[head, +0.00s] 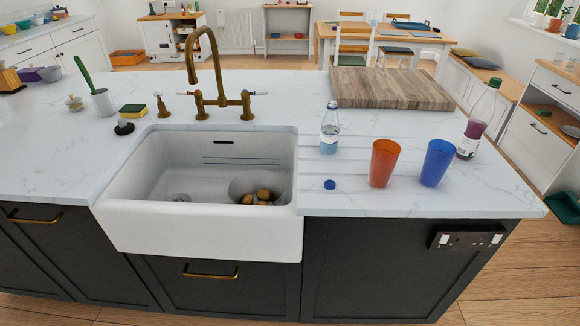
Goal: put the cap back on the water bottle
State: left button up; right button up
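A clear water bottle (329,138) with a white label stands upright on the white marbled counter, right of the sink. A small blue cap (329,184) lies on the counter in front of the bottle, near the counter's front edge and apart from the bottle. The bottle's neck is small in the picture, with a bluish tint at its top. Neither of my grippers is in the head view.
An orange cup (383,163) and a blue cup (436,163) stand right of the cap. A bottle with purple contents (477,124) stands farther right. A wooden board (394,88) lies behind. The white sink (145,215) is left, with a brass tap (192,62).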

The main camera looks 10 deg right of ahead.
aim_at(330, 126)
jog(key=z, duration=0.3)
jog(key=i, duration=0.95)
jog(key=z, duration=0.7)
